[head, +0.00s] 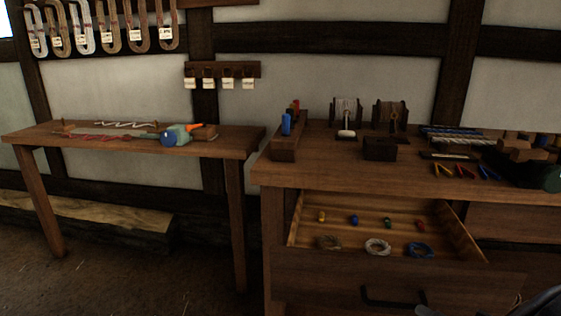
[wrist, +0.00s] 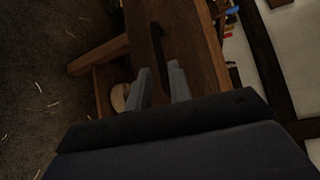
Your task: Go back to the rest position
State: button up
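My gripper shows in the wrist view (wrist: 159,84) with its two grey fingers apart and nothing between their tips. Beyond the tips is the dark handle (wrist: 158,45) of a wooden drawer front; I cannot tell the exact gap. The drawer (head: 400,276) is pulled open below the right bench.
The open drawer holds several small coloured pieces and coils, including a blue coil (head: 419,250). The right bench (head: 345,172) carries spools, tools and a dark box (head: 380,148). A second table (head: 110,145) stands left. The floor (head: 140,280) at left front is clear.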

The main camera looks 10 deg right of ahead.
aim_at(401, 307)
jog(key=shift+b+x, duration=0.7)
jog(key=shift+x, duration=2.65)
jog(key=shift+r, duration=0.1)
